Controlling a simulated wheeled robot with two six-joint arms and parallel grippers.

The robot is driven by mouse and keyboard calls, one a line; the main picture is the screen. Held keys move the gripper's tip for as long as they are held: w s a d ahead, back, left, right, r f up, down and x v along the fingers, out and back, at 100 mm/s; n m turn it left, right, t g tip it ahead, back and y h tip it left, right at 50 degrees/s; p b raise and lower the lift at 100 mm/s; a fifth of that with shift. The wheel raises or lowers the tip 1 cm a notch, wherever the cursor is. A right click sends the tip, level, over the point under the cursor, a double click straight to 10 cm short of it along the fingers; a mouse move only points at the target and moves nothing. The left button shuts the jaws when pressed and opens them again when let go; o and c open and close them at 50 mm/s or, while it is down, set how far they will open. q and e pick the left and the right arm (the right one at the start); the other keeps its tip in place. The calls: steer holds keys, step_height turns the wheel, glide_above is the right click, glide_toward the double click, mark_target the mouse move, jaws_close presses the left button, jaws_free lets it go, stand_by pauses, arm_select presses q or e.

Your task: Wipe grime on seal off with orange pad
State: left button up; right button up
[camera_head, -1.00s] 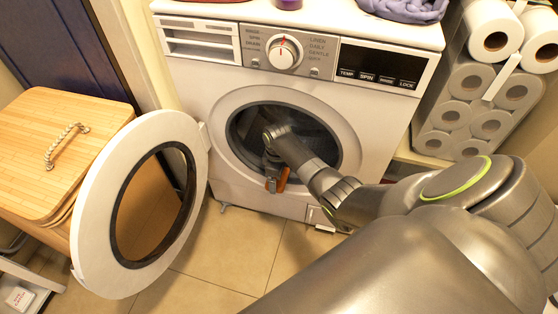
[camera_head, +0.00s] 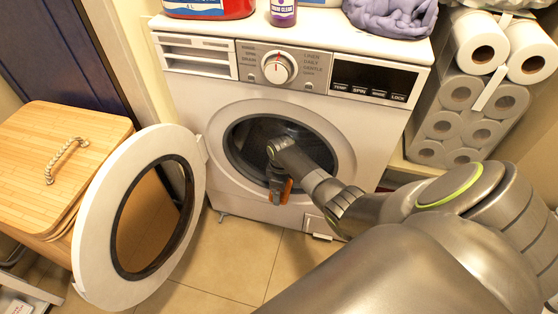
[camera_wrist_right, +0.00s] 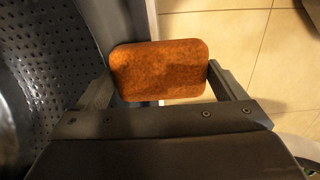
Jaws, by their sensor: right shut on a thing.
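The orange pad (camera_wrist_right: 158,70) is held between the two fingers of my right gripper (camera_wrist_right: 160,82) in the right wrist view. In the head view the pad (camera_head: 286,190) shows as an orange strip at the lower front of the washer opening. My right gripper (camera_head: 279,186) points down there, at the lower rim of the opening. The dark seal (camera_head: 236,150) rings the opening, and my arm covers part of it. I cannot make out grime on it. Whether the pad touches the seal is unclear. My left gripper is not in view.
The round washer door (camera_head: 92,222) stands open at left, beside a wooden hamper (camera_head: 85,150). Paper rolls (camera_head: 440,125) are stacked at right. Bottles and a purple cloth (camera_head: 392,14) sit on the washer. The perforated drum (camera_wrist_right: 60,60) is close at left in the wrist view.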

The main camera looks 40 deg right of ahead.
steer(key=shift+w+d+f+b, duration=0.1)
steer(key=shift+w+d+b, duration=0.2)
steer(key=shift+d, duration=0.25)
steer(key=shift+w+d+b, duration=0.15)
steer(key=shift+w+d, duration=0.15)
steer(key=shift+d, duration=0.2)
steer(key=shift+w+d+b, duration=0.7)
steer(key=shift+w+d, duration=0.15)
steer(key=shift+s+a+r, duration=0.1)
steer(key=shift+a+r, duration=0.05)
steer(key=shift+r, duration=0.1)
steer(key=shift+s+a+r+p, duration=0.15)
steer(key=shift+s+a+p, duration=0.4)
steer(key=shift+p, duration=0.65)
steer(key=shift+s+a+p, duration=0.4)
steer(key=shift+a+p, duration=0.2)
steer(key=shift+s+a+p, duration=0.35)
steer(key=shift+a+p, duration=0.2)
steer(key=shift+s+a+f, duration=0.15)
steer(key=shift+f, duration=0.15)
steer(key=shift+w+d+f+b, duration=0.2)
steer(key=shift+w+d+b, duration=0.2)
steer(key=shift+d+b, duration=0.1)
steer(key=shift+w+d+b, duration=0.35)
steer(key=shift+d+b, duration=0.1)
steer(key=shift+d, duration=0.05)
